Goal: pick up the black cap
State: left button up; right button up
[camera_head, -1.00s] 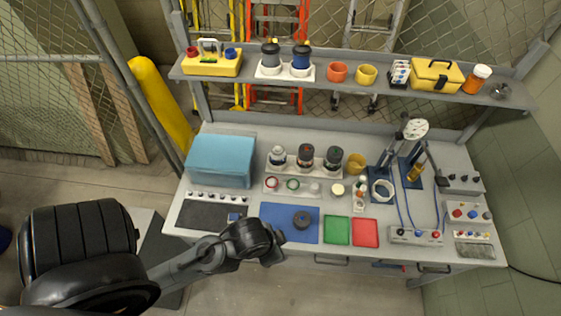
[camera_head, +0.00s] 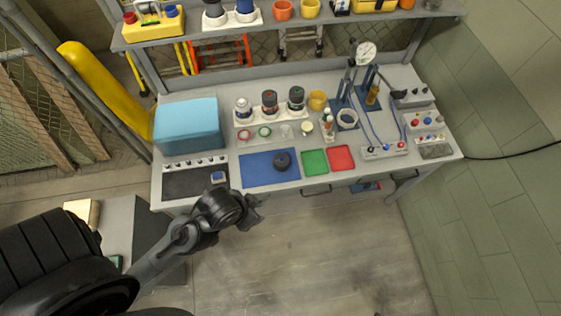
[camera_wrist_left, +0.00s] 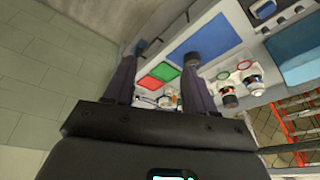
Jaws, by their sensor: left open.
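The black cap (camera_head: 282,161) is a short round dark piece lying on the blue mat (camera_head: 254,170) near the front of the workbench. My left gripper (camera_head: 254,211) is in front of the bench's front edge, below and left of the cap in the head view, and apart from it. In the left wrist view its two dark fingers (camera_wrist_left: 166,53) are spread with nothing between them. The blue mat (camera_wrist_left: 210,36) lies beyond the fingertips there. I cannot tell the cap from the dark fingertip in that view. My right gripper is not in view.
A green tray (camera_head: 315,162) and a red tray (camera_head: 341,158) lie right of the mat. A dark panel with a row of knobs (camera_head: 195,162) and a teal box (camera_head: 187,124) are to the left. A holder with several dark-topped parts (camera_head: 269,113) stands behind. Floor in front is clear.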

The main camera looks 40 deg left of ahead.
pick_arm(q)
jog(key=shift+s+f, duration=0.1)
jog(key=shift+s, duration=0.05)
jog(key=o, duration=0.8)
jog(key=shift+o, duration=0.2)
